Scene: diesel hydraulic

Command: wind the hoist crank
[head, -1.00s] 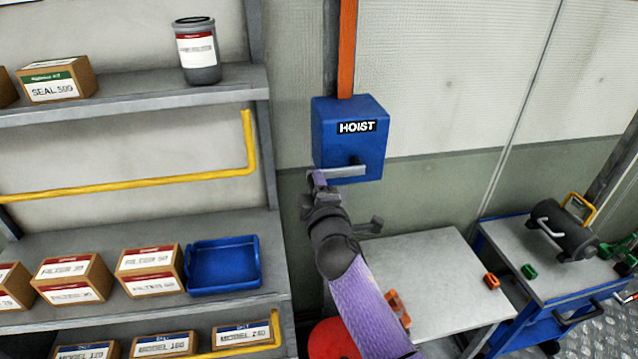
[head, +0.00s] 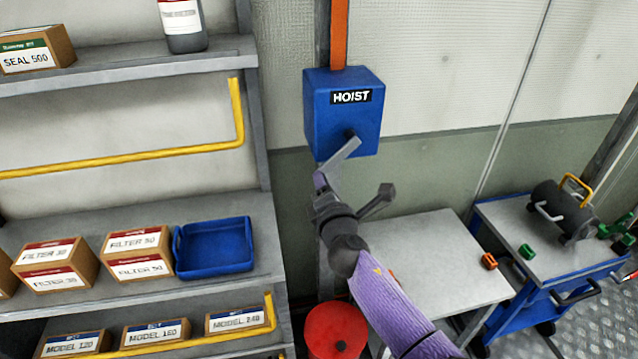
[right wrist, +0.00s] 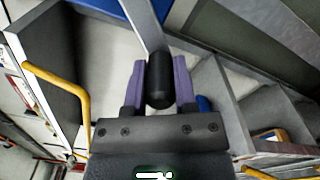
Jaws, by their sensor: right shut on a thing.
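The blue hoist box (head: 343,112) with its HOIST label hangs on the wall in the head view. Its grey crank arm (head: 341,156) slants down and left from the hub on the box front. My right gripper (head: 322,181) is at the crank's outer end, below the box's lower left corner. In the right wrist view, the black crank handle (right wrist: 159,86) sits between the purple fingers of my right gripper (right wrist: 160,85), which is shut on it. The crank arm (right wrist: 143,25) runs up from the handle there. My left gripper is out of view.
Shelves with boxes and a blue tray (head: 214,248) stand to the left. A grey table (head: 430,252) and a blue cart (head: 560,250) stand at right. A red reel (head: 336,330) is below the hoist. The wall right of the box is clear.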

